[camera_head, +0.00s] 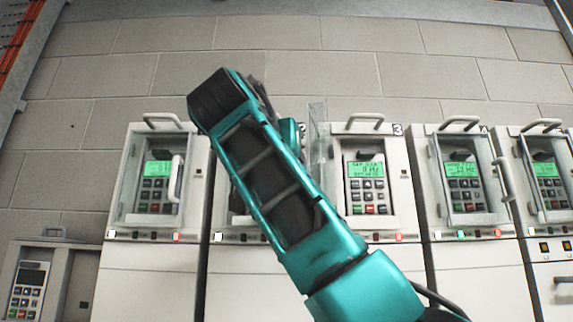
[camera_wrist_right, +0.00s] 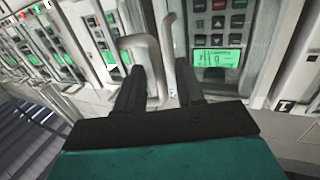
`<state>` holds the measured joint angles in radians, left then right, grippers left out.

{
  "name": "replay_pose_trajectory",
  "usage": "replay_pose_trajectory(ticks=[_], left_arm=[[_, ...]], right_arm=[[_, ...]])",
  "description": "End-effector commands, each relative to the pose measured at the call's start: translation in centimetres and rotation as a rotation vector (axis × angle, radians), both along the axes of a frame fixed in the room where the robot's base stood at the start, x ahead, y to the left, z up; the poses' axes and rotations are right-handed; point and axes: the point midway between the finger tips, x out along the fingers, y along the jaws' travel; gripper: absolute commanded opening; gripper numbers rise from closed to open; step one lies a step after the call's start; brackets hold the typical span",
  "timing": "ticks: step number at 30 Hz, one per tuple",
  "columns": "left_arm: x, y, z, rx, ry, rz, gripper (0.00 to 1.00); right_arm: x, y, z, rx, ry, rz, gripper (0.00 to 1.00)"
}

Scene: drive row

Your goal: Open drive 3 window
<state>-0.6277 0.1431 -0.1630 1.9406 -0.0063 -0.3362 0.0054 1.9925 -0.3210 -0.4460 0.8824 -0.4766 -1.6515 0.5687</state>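Drive 3 (camera_head: 367,215) stands right of centre in the head view, with a "3" label at its top right. Its clear window (camera_head: 318,150) is swung out to the left, and the keypad with green display (camera_head: 364,170) is uncovered. My right arm crosses in front of the neighbouring drive and hides its own gripper and the window's lower part. In the right wrist view my right gripper (camera_wrist_right: 160,78) has its fingers apart, with a pale curved handle (camera_wrist_right: 140,42) reaching between them. Contact cannot be told. A second pale handle (camera_wrist_right: 170,55) is beside it. My left gripper is out of view.
A drive with a shut window (camera_head: 155,185) stands left, and another (camera_head: 462,180) stands right of drive 3. A further drive (camera_head: 548,180) is at the right edge. A lower keypad unit (camera_head: 28,285) is at far left. A block wall is behind.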

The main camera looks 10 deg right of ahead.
Motion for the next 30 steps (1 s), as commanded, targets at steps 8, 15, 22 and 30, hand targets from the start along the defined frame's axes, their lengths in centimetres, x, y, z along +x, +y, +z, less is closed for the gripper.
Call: replay_pose_trajectory(ticks=[8, 15, 22, 30], left_arm=[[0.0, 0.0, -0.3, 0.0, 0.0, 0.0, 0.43], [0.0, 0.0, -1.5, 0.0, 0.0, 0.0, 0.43], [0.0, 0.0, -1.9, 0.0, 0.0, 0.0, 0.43], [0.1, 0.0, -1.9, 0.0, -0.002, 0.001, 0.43]], right_arm=[[-0.6, 0.4, 0.0, -0.001, -0.002, 0.002, 0.37], [-4.7, 2.4, -0.2, -0.001, -0.005, 0.004, 0.37], [-9.0, 4.4, 0.1, -0.001, -0.006, -0.001, 0.37], [-11.4, 5.7, 0.0, 0.001, 0.0, 0.0, 0.37]])
